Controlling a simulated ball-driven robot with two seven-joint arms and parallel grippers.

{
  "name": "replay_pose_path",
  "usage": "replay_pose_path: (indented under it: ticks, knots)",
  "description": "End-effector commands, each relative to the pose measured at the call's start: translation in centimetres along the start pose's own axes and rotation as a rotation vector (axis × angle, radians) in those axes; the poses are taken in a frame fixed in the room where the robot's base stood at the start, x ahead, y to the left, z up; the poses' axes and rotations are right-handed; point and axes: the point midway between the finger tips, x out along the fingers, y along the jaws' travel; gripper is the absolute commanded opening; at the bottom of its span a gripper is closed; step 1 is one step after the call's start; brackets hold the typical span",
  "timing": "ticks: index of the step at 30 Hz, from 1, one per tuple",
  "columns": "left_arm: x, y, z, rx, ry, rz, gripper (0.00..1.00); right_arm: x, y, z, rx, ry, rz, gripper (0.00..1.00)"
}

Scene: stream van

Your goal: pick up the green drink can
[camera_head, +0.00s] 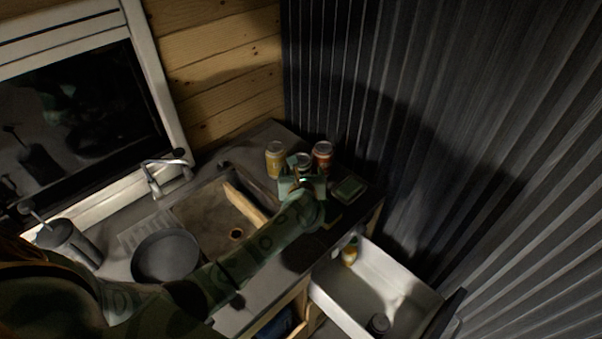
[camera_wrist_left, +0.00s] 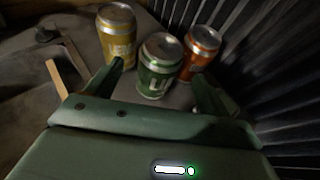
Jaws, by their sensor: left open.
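The green drink can (camera_wrist_left: 157,68) stands upright on the counter in the left wrist view, between and a little beyond the fingertips of my left gripper (camera_wrist_left: 158,80). In the head view only the upper part of the green can (camera_head: 303,160) shows past my left gripper (camera_head: 303,178). The gripper is open and holds nothing. A yellow can (camera_wrist_left: 117,38) stands to the left of the green can, and an orange-red can (camera_wrist_left: 201,50) stands close on its right. My right gripper is in neither view.
A sink (camera_head: 195,205) with a wooden board (camera_head: 243,203) across it lies left of the cans. A dark pan (camera_head: 166,256) and a metal pot (camera_head: 68,240) stand further left. A small green box (camera_head: 349,188) lies right of the gripper. An open white drawer (camera_head: 350,300) sits below.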

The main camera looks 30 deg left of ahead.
Motion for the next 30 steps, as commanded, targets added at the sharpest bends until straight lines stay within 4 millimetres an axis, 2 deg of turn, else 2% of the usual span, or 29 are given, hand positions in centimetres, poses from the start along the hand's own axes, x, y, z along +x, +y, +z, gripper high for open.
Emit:
replay_pose_path:
  ticks: [6,9,15,17,21,22,30]
  knots:
    - [3.6,0.0,0.0,0.002,-0.001,0.002,0.81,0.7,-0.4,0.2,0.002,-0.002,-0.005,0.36]
    - [4.3,0.1,0.0,0.0,0.0,0.001,0.81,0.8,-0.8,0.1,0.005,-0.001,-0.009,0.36]
    - [4.3,0.0,0.1,-0.001,0.0,0.001,0.81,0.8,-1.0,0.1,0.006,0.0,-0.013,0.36]
    - [4.3,0.0,0.1,-0.001,0.0,0.001,0.67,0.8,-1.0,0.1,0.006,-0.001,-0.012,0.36]
    - [4.2,0.0,0.1,-0.001,0.0,0.001,0.28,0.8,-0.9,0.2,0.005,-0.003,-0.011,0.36]
    - [4.2,0.0,0.1,-0.001,0.0,0.001,0.22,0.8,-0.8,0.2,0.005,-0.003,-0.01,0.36]
    - [4.2,0.0,0.2,-0.001,-0.002,0.0,0.22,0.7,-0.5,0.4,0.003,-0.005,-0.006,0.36]
